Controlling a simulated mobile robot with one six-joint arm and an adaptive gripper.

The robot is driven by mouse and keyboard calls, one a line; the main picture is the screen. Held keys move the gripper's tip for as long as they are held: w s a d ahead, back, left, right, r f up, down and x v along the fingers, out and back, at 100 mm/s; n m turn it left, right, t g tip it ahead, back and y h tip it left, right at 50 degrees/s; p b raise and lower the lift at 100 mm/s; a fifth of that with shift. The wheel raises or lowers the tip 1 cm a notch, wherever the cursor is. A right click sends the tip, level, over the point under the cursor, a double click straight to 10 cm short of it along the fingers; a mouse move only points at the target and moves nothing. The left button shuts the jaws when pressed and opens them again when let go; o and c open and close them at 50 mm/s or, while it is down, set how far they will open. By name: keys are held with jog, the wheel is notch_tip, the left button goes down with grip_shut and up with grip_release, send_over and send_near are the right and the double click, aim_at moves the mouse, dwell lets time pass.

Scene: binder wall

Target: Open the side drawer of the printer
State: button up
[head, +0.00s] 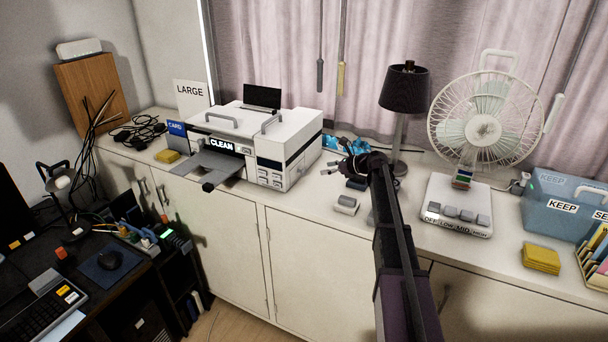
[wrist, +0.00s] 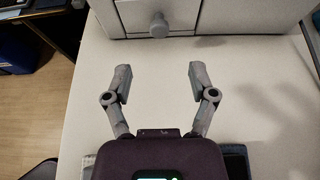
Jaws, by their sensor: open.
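The white printer (head: 255,145) stands on the counter, with a grey tray (head: 205,163) out at its front left. Its right side faces my gripper (head: 333,158). In the wrist view, the side drawer (wrist: 125,18) shows at the top as a pale panel with a round grey knob (wrist: 158,26). The panel looks closed, but its upper part is cut off. My gripper (wrist: 160,76) is open and empty, its two fingers spread on either side of the knob's line. The knob lies beyond the fingertips, apart from them.
A grey block (head: 346,205) lies on the counter near my arm. A black lamp (head: 405,90), a fan (head: 484,125) and its button base (head: 456,205) stand to the right. Bare white counter (wrist: 160,55) lies between my fingers and the printer; its edge is at left.

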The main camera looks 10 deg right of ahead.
aim_at(305, 171)
jog(key=b+x, duration=0.3)
jog(key=x, duration=0.7)
jog(key=shift+w+a+b, duration=0.1)
jog(key=shift+a+b, duration=0.05)
jog(key=shift+b, duration=0.15)
grip_shut()
